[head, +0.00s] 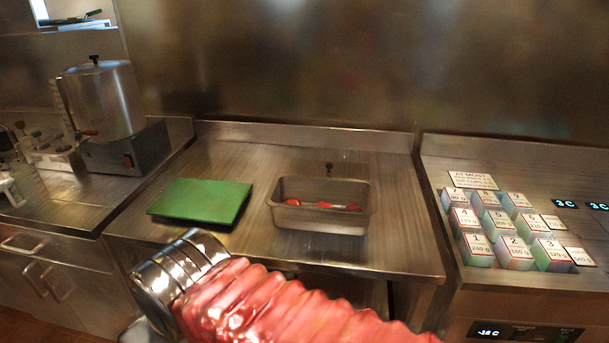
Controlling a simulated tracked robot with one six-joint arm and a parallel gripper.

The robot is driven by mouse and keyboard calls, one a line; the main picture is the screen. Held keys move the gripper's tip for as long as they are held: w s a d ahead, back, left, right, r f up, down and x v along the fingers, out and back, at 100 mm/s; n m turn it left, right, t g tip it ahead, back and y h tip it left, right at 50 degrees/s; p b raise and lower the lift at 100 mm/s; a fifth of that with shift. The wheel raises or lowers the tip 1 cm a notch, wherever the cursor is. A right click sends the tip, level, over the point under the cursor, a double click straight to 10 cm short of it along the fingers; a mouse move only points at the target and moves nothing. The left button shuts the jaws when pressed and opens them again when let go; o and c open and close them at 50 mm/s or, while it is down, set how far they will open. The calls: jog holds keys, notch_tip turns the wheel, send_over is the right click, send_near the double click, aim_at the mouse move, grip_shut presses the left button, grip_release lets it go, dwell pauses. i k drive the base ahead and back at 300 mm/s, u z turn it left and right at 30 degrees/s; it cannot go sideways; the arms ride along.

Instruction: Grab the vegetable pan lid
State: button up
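A rectangular steel pan (276,212) stands on the middle steel counter, with some red pieces visible inside. A small dark knob (328,168) shows just behind the pan's back rim. It may belong to a lid lying behind the pan, but the pan hides what is under it and I cannot tell. My arm, in a red ribbed sleeve with a chrome end, crosses the lower middle of the head view, in front of the counter. No gripper fingers show in this view.
A green cutting board (200,201) lies left of the pan. A large steel pot (103,100) stands on the left counter. Several numbered boxes (515,252) fill the right counter. Bare counter (400,225) lies right of the pan; a steel wall (330,60) rises behind.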

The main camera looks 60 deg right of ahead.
aim_at(297, 166)
jog(key=u, duration=1.55)
jog(key=k, duration=0.7)
jog(key=z, duration=1.1)
jog(key=i, duration=0.8)
